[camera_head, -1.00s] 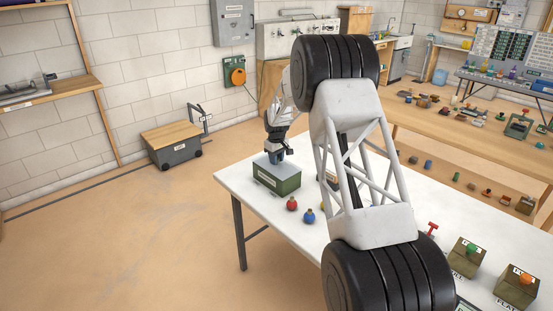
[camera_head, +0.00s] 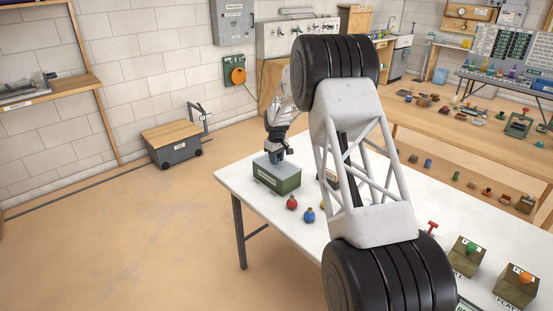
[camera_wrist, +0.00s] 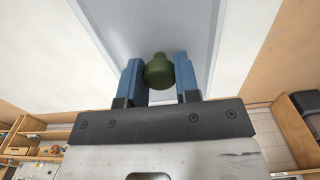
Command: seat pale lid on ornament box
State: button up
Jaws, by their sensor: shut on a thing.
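The ornament box (camera_head: 287,186) is dark green with a pale label and stands near the far left corner of the white table. The pale lid (camera_head: 291,167) lies over its top, and I cannot make out a gap between them at this size. My gripper (camera_head: 276,159) points down over the lid. In the wrist view, the blue fingers of my gripper (camera_wrist: 160,78) are shut on the lid's green knob (camera_wrist: 158,70), one on each side. The pale lid (camera_wrist: 150,22) fills the upper middle there. The box's walls and rim are hidden in the wrist view.
A red ornament (camera_head: 292,202) and a blue ornament (camera_head: 309,215) stand in front of the box on the white table (camera_head: 285,237). Two labelled boxes with green (camera_head: 471,246) and orange (camera_head: 526,278) tops stand at the near right. My own arm hides the table's middle.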

dwell(0.3)
jog(key=o, duration=1.5)
jog(key=shift+r, duration=0.2)
jog(key=shift+r, duration=3.25)
